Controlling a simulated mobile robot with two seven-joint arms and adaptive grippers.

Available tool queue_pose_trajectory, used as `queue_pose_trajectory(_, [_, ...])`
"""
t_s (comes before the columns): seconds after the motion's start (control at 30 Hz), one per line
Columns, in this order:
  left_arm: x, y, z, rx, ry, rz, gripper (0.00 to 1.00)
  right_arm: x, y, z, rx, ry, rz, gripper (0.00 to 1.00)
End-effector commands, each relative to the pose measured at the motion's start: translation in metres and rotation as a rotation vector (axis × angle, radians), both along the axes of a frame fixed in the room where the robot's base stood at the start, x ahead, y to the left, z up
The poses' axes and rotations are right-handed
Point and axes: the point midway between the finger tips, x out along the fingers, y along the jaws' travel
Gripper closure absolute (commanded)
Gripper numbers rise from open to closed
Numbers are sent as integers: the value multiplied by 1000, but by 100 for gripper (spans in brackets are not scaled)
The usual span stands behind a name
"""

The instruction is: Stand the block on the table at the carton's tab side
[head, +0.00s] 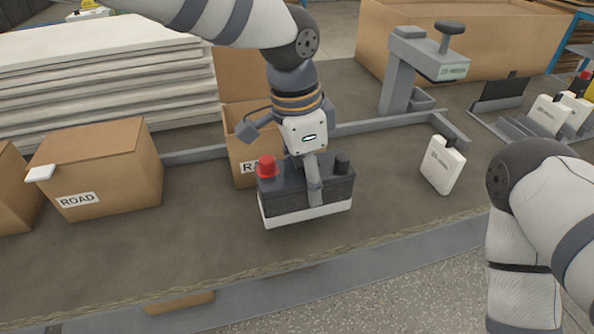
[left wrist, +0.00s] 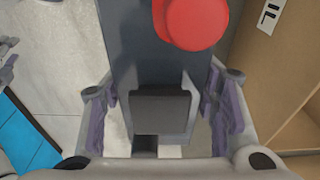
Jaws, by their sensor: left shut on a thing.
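The block (head: 280,192) is a dark battery with a red cap at its left end, a black cap at its right and a white base. My left gripper (head: 313,185) is shut on its middle from above and holds it upright. I cannot tell whether its base touches the table (head: 200,245). The left wrist view shows the block's dark top (left wrist: 140,45) between the finger pads. An open carton (head: 243,163) stands right behind the block, its label partly hidden. A closed carton (head: 115,180) marked ROAD, with a white tab (head: 40,173) at its left edge, stands at left. My right gripper is out of view.
A white pack (head: 443,165) stands to the right of the block. A grey press-like stand (head: 400,75) and a rack of packs (head: 545,115) are at the back right. Stacked pale boards (head: 110,80) lie behind the cartons. Table is clear between the ROAD carton and the block.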

Motion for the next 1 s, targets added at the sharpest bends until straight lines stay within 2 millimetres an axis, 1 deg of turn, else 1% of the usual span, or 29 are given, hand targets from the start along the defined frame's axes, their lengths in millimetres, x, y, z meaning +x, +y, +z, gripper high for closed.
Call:
queue_pose_trajectory(0.03, [4,-4,-5,-3,0,0,100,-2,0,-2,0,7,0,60])
queue_pose_trajectory(0.2, [3,-3,-30,-3,-4,0,100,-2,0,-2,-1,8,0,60])
queue_pose_trajectory(0.57, [4,-3,-34,-2,-7,1,100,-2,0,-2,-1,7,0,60])
queue_pose_trajectory(0.6, [2,-2,-36,1,-2,-1,44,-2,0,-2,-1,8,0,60])
queue_pose_trajectory(0.67, [2,-2,-36,1,-2,-1,30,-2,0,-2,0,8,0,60])
queue_pose_trajectory(0.7, [2,-2,-36,1,-2,-1,26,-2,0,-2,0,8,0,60])
queue_pose_trajectory(1.0, [2,-2,-36,0,-1,-1,26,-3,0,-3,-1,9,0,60])
